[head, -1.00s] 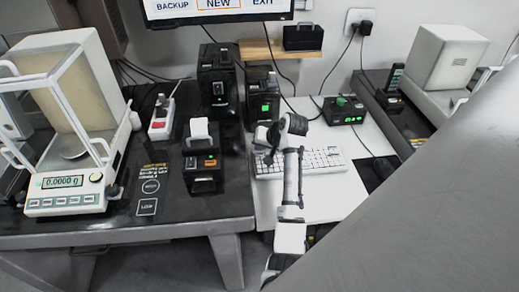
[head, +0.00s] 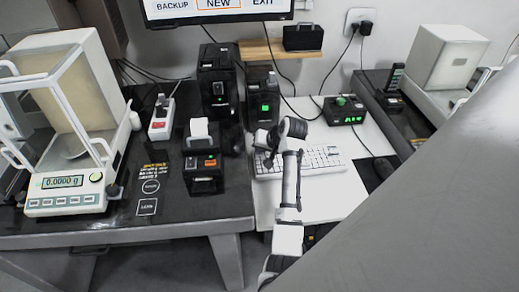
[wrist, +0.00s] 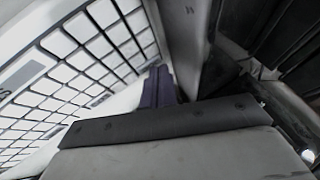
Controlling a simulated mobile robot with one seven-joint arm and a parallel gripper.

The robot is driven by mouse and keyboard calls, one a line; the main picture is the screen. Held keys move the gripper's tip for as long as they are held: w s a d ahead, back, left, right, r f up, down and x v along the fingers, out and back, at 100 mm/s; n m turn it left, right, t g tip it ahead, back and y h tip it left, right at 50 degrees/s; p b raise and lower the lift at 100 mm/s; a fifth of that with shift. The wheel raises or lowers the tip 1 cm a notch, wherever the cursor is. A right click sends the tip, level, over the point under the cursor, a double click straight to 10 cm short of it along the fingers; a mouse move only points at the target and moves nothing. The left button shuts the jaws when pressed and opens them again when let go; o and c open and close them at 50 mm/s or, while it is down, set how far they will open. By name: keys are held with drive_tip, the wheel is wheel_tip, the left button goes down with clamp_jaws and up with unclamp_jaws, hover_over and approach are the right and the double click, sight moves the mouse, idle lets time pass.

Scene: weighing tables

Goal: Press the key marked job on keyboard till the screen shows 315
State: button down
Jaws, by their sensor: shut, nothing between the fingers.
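The white keyboard (head: 318,160) lies on the white table, partly hidden by my arm. In the wrist view its keys (wrist: 95,45) fill the upper left, tilted and close. I cannot read a key marked job in either view. My gripper (head: 268,160) is over the keyboard's left end, fingers pointing down. In the wrist view the dark fingers (wrist: 158,88) are together, empty, beside the keys; I cannot tell whether they touch one. A small black box (head: 343,110) behind the keyboard shows bright green characters, too small to read surely. The wall monitor (head: 218,8) shows BACKUP, NEW and EXIT.
A balance (head: 65,200) reading 0.0000 g stands on the dark table at left. A printer (head: 203,160) and black units (head: 217,85) stand left of and behind the keyboard. The white table's front is clear.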

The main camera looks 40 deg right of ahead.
sight(261, 155)
drive_tip(key=shift+f, duration=0.15)
idle(0.3)
drive_tip(key=shift+r+p, duration=0.8)
wheel_tip(261, 155, up, 5)
drive_tip(key=p, duration=0.4)
drive_tip(key=shift+p, duration=0.3)
idle(0.5)
